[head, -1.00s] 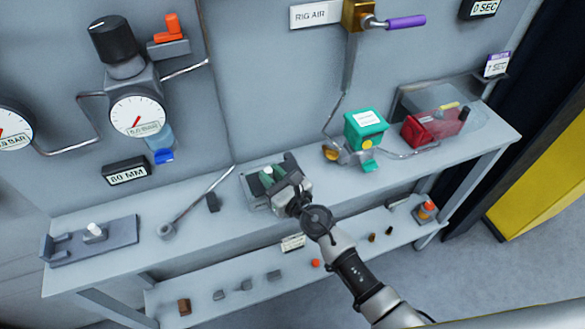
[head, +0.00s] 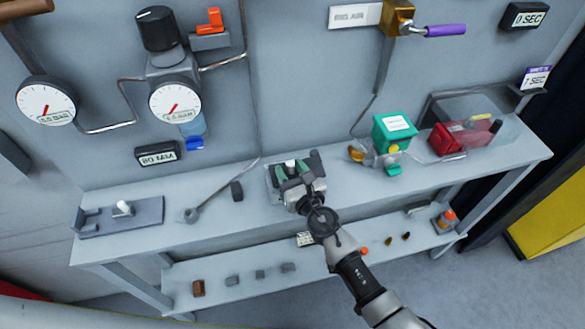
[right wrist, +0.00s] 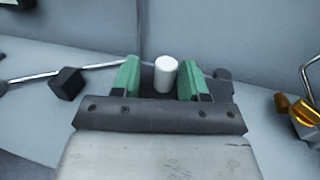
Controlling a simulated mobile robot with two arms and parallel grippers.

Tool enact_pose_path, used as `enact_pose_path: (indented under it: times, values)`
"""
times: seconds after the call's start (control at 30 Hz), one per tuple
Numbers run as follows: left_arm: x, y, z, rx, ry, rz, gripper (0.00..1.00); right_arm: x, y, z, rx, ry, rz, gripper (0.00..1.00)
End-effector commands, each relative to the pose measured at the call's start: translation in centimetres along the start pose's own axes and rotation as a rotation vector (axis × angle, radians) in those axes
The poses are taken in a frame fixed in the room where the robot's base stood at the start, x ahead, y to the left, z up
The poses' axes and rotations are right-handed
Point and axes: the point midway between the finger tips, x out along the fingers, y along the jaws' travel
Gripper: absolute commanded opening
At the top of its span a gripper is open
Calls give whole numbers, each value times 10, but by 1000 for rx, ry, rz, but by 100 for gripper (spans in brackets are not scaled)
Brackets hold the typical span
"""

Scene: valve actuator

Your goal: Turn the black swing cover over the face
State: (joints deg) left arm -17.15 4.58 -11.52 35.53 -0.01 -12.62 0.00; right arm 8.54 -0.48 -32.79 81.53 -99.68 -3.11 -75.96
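My right gripper (head: 293,172) reaches over a grey fixture on the bench, fingers pointing at the wall. In the right wrist view its two green-padded fingers (right wrist: 160,80) stand apart on either side of a white upright post (right wrist: 165,74). A gap shows left of the post; the right pad is very near it, and contact is unclear. A dark piece that may be the black swing cover (head: 316,163) stands at the fixture's right; a dark knob-like end (right wrist: 222,76) shows beyond the right finger. The face is largely hidden by my gripper. My left gripper is not in view.
A lever rod with a black block (head: 237,191) lies left of the fixture. A teal box (head: 394,132) and a red unit (head: 462,138) stand to the right. A grey plate with a white knob (head: 123,208) is at the far left. Gauges (head: 175,102) hang above.

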Motion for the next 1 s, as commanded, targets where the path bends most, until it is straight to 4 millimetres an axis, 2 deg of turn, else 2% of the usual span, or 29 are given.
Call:
enact_pose_path:
  times: [0.37, 0.47, 0.8, 1.0]
  values:
    - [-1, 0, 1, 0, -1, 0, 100, -4, -2, 2, -2, -3, -5, 48]
    - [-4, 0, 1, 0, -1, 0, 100, -17, -2, 2, -1, -2, -5, 48]
    - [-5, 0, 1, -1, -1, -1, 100, -84, 0, 0, -1, 0, -3, 48]
    - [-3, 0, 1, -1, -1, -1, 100, -104, 0, 0, -2, -1, -3, 48]
